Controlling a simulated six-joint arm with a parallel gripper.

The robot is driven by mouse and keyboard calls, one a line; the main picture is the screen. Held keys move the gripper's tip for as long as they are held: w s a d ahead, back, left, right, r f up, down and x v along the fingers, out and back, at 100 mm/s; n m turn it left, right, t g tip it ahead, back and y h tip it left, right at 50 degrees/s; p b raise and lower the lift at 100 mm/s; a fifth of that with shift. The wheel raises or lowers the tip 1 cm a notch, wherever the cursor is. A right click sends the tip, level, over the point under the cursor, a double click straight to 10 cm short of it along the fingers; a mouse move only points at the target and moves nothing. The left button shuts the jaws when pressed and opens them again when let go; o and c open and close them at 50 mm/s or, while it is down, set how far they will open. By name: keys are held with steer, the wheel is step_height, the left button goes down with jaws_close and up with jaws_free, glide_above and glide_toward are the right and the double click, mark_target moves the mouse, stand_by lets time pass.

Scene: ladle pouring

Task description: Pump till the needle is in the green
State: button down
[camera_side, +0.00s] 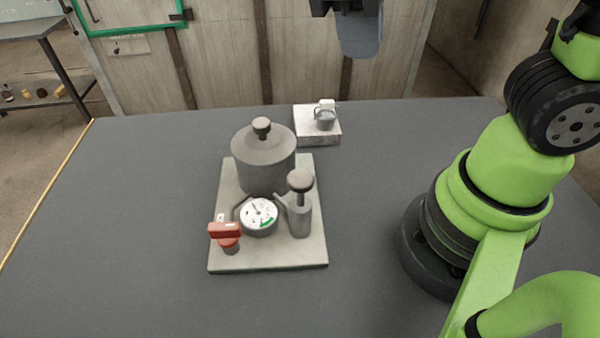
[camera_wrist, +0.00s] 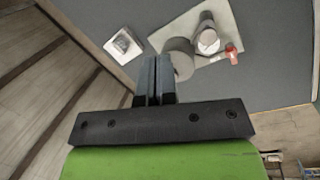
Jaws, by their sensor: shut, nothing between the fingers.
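In the side view, a grey base plate (camera_side: 235,262) carries a lidded pot (camera_side: 263,165), a pump with a dark round knob (camera_side: 300,181), a dial gauge (camera_side: 259,216) and a red-handled valve (camera_side: 225,230). The pump knob stands raised above its body. The gauge has a white face and a green arc at lower right. The thin needle seems to point to the upper left, away from the green; it is small. My gripper (camera_wrist: 153,80) is shut and empty in the wrist view, clear of the apparatus. In the side view, only part of it shows at the top edge.
A white block (camera_side: 317,137) with a small metal cup-like item (camera_side: 325,115) on it stands behind and right of the plate. It also shows in the wrist view (camera_wrist: 116,52). The grey table (camera_side: 120,270) is clear left of the plate. A wooden wall (camera_side: 220,60) stands behind.

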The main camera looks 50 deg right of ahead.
mark_target(302, 180)
steer(key=w+a+f+n+h, duration=0.2)
steer(key=a+f+n+h, duration=0.1)
steer(key=a+h, duration=0.3)
steer(key=shift+a+f+n, duration=0.25)
steer(key=shift+f+n, duration=0.15)
steer(key=shift+f, duration=0.1)
steer(key=shift+f, duration=4.3)
steer(key=shift+f, duration=0.4)
